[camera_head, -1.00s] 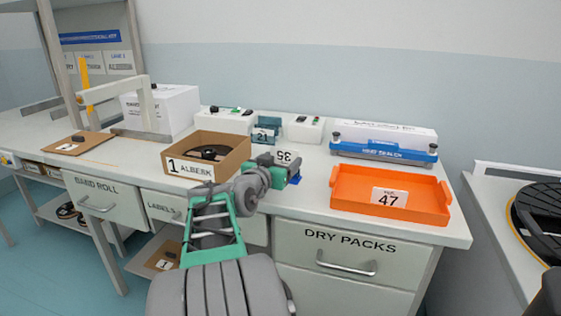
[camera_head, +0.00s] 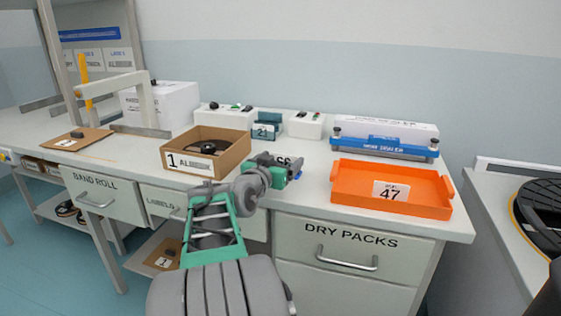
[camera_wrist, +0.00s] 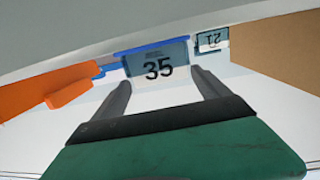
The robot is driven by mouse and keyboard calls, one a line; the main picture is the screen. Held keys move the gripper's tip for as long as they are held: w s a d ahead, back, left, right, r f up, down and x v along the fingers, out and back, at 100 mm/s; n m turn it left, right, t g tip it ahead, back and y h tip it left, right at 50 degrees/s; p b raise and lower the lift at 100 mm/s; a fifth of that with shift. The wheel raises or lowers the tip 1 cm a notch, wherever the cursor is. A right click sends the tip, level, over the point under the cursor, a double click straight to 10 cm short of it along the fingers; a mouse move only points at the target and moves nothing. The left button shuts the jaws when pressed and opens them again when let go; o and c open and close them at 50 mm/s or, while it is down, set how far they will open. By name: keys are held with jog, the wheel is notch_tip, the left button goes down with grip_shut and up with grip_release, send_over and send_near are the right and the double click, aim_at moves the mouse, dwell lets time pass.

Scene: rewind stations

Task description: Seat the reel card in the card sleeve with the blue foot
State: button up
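The reel card (camera_wrist: 158,62), a grey-blue panel marked 35, sits between the two fingertips of my gripper (camera_wrist: 160,76) in the wrist view. The fingers are apart by about the card's width, at its side edges. The blue foot (camera_head: 298,178) of the card sleeve shows just past my gripper. In the wrist view the blue foot (camera_wrist: 150,47) runs along the card's far edge. Whether card and sleeve touch is unclear; most of the sleeve is hidden.
A teal holder marked 21 (camera_head: 264,131) stands behind. A cardboard box marked 1 (camera_head: 180,162) is left, and an orange tray marked 47 (camera_head: 436,210) is right. A blue sealer (camera_head: 385,146) stands behind the tray. Bare benchtop lies around the gripper.

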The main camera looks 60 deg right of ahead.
jog(key=shift+o, duration=0.8)
jog(key=shift+f, duration=0.4)
jog(key=a, duration=0.2)
jog(key=a+r, duration=0.1)
jog(key=a, duration=0.2)
jog(key=a+p, duration=0.1)
jog(key=a, duration=0.1)
jog(key=shift+s+a+r, duration=0.25)
jog(key=shift+s+a, duration=0.05)
jog(key=shift+a, duration=0.1)
